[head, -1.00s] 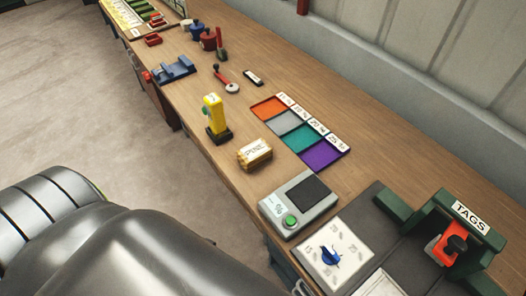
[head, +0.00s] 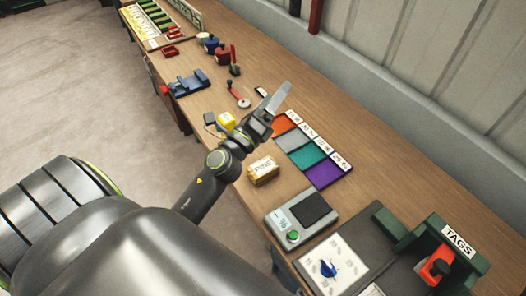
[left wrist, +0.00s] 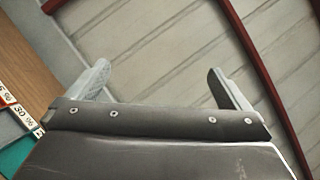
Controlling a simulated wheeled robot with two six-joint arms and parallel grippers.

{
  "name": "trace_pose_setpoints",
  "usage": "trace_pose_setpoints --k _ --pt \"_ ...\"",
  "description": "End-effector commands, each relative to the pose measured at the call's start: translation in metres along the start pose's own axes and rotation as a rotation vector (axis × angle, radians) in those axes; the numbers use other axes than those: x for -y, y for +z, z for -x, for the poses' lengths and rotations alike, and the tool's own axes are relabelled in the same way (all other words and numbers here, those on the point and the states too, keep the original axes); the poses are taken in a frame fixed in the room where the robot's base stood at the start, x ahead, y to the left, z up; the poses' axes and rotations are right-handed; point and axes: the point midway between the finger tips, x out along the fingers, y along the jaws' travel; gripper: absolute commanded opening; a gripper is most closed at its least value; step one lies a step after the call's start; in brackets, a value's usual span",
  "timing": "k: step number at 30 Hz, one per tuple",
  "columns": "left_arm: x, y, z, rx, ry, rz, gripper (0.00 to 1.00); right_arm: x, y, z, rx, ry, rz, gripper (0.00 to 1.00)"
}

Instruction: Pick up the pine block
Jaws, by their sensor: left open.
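The pine block (head: 263,170) is a light wooden block labelled PINE, lying on the wooden bench in the head view. It sits near the bench's front edge, between the forearm and the grey meter. My left gripper (head: 279,96) is raised above the bench, beyond the block and up from it in the picture, apart from it. In the left wrist view the left gripper (left wrist: 165,85) is open and empty, its two fingers wide apart and facing the wall. The block is not in the left wrist view. My right gripper is not in view.
A colour tray (head: 302,154) with percent labels lies right of the block. A grey meter (head: 302,215) with a green button stands nearer. A yellow tool (head: 227,121) is partly hidden by my arm. A TAGS stand (head: 443,245) is at lower right. The wall (head: 420,75) runs behind.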

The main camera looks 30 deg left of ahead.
Motion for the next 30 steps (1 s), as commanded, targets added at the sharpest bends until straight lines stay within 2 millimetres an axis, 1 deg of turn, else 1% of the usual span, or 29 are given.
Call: trace_pose_setpoints --k 1,3,5,6,8,9,11,12,14,15,17,18,20,21,23,24,26,27,30 --pt "0.010 -0.011 -0.010 -0.058 -0.069 -0.115 1.00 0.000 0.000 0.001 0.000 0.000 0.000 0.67" --pt "0.022 -0.030 -0.020 -0.147 -0.166 -0.289 1.00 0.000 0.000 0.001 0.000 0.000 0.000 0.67" --pt "0.027 -0.048 -0.025 -0.225 -0.245 -0.435 1.00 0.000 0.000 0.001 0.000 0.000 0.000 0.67" --pt "0.029 -0.061 -0.028 -0.279 -0.297 -0.532 1.00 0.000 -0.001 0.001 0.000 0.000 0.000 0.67" --pt "0.029 -0.080 -0.031 -0.363 -0.372 -0.673 1.00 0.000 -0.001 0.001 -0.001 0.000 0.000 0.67" --pt "0.026 -0.092 -0.032 -0.421 -0.420 -0.766 1.00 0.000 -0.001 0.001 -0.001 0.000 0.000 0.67" --pt "0.020 -0.109 -0.032 -0.511 -0.491 -0.903 1.00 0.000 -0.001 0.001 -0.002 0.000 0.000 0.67" --pt "0.013 -0.119 -0.031 -0.574 -0.538 -0.991 1.00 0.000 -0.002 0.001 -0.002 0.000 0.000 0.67" --pt "0.002 -0.133 -0.029 -0.671 -0.604 -1.117 1.00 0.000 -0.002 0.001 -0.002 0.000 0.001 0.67" --pt "-0.008 -0.141 -0.027 -0.741 -0.648 -1.198 1.00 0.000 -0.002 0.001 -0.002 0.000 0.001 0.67" --pt "-0.024 -0.150 -0.023 -0.849 -0.711 -1.312 1.00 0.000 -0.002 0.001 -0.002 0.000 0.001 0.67" --pt "-0.036 -0.153 -0.021 -0.923 -0.752 -1.384 1.00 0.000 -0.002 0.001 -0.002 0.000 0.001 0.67" --pt "-0.054 -0.156 -0.016 -1.042 -0.812 -1.483 1.00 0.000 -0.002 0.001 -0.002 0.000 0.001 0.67" --pt "-0.067 -0.156 -0.012 -1.125 -0.850 -1.542 1.00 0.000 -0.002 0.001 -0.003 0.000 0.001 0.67" --pt "-0.085 -0.152 -0.007 -1.254 -0.904 -1.619 1.00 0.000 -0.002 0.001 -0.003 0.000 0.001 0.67" --pt "-0.097 -0.148 -0.003 -1.345 -0.939 -1.664 1.00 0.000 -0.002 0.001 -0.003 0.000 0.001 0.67" --pt "-0.114 -0.137 0.003 -1.486 -0.986 -1.715 1.00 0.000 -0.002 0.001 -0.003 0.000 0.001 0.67" --pt "-0.124 -0.129 0.007 -1.581 -1.015 -1.738 1.00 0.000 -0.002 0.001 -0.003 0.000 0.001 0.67" --pt "-0.143 -0.106 0.016 -1.804 -1.075 -1.761 1.00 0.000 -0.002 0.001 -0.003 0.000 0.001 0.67"
